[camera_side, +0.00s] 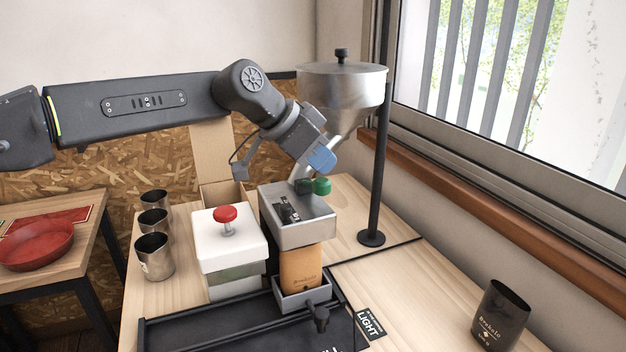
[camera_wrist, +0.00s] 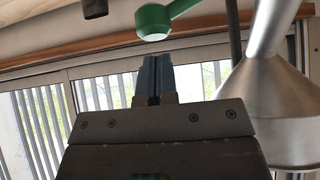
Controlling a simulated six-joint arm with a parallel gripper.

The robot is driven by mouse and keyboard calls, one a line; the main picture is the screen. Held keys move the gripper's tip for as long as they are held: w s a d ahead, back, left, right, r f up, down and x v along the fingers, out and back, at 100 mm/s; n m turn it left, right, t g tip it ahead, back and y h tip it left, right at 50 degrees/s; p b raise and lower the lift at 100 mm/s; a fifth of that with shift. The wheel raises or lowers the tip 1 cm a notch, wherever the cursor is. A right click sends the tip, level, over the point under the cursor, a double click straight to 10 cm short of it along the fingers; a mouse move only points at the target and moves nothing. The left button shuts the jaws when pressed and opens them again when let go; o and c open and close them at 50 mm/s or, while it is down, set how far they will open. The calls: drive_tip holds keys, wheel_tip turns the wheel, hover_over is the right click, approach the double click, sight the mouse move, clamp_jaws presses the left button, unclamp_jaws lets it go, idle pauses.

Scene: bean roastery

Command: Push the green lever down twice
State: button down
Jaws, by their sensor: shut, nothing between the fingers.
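The green lever shows by its round knob (camera_side: 322,186) at the back edge of a grey metal machine head (camera_side: 306,234) in the side view. In the wrist view the green lever (camera_wrist: 153,20) is at the top, its arm running up and to the right. My gripper (camera_side: 321,160) has blue fingers and is just above the knob in the side view. In the wrist view my gripper (camera_wrist: 155,60) is shut and empty, its fingertips a little short of the knob. A small gap shows between them. Part of the lever's arm is hidden in the side view.
A metal hopper (camera_side: 342,92) on a dark post (camera_side: 377,180) stands close behind. A brown bag (camera_side: 300,268) is under the machine head. A white box with a red button (camera_side: 225,214) is to the left, beside metal cups (camera_side: 154,256).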

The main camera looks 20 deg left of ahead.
sight(319, 180)
drive_tip(key=shift+f, duration=2.05)
drive_tip(key=shift+r, duration=3.1)
